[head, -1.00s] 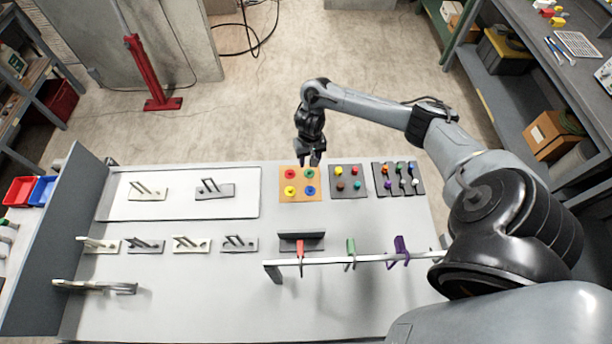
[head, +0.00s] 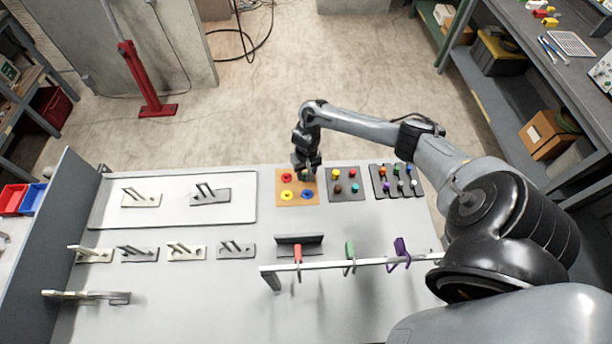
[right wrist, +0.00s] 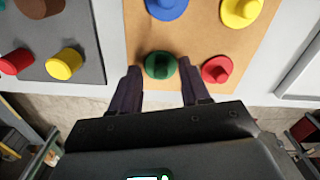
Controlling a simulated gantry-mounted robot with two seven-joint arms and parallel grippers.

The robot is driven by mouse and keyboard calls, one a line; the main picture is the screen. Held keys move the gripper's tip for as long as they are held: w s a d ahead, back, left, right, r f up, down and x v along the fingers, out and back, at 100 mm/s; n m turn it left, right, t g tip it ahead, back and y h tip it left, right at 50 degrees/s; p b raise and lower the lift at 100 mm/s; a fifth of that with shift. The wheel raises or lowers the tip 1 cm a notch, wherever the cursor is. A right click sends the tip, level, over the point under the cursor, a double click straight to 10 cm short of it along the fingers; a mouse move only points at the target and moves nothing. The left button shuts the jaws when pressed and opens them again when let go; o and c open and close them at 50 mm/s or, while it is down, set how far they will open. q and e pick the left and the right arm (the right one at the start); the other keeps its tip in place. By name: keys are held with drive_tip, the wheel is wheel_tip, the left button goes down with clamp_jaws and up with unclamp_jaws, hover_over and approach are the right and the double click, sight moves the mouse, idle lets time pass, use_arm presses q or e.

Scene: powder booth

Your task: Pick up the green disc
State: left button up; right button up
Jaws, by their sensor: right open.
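The green disc (right wrist: 160,66) has a raised knob and sits on the tan board (right wrist: 205,42), in the right wrist view. My right gripper (right wrist: 162,80) is open, with one finger on each side of the green disc and nothing held. In the head view my right gripper (head: 306,172) is over the far edge of the tan board (head: 297,201) and hides most of the green disc (head: 308,176). I cannot tell whether the fingers touch the board. My left gripper is not in view.
The board also holds a red disc (head: 286,177), a yellow disc (head: 287,195) and a blue disc (head: 307,195). A grey peg board (head: 345,198) stands close on the right. A rail with hanging clips (head: 330,264) crosses the table nearer me.

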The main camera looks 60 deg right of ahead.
clamp_jaws()
idle(0.3)
